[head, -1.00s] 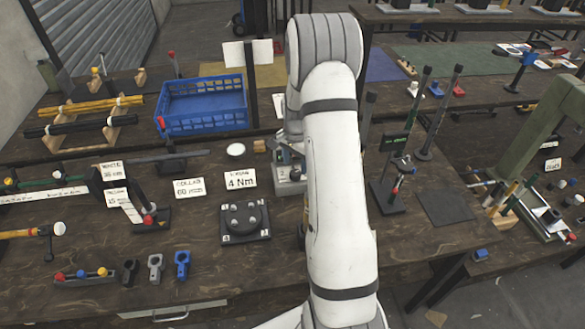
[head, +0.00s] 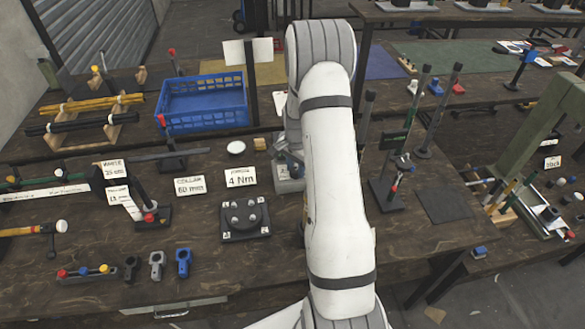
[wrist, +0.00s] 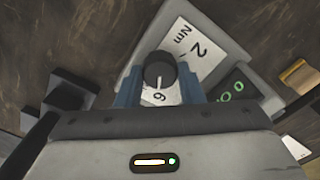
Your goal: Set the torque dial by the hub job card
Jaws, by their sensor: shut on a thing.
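The torque dial (wrist: 158,70) is a small dark round knob with a white mark on a grey panel (wrist: 257,93). In the wrist view it sits between my two blue-grey fingers, and my gripper (wrist: 158,84) is shut on it. The mark points down in the picture, toward a "6". A dark display (wrist: 238,88) has green digits that I cannot fully read. In the head view, the card reading "4 Nm" (head: 240,178) stands left of the dial unit (head: 291,186); its small heading is unclear. My arm partly hides the unit.
A black plate with several studs (head: 244,217) lies in front of the cards. The "60 mm" card (head: 189,186) stands to the left. A blue crate (head: 205,100) is behind, and upright posts (head: 408,125) stand right of my arm.

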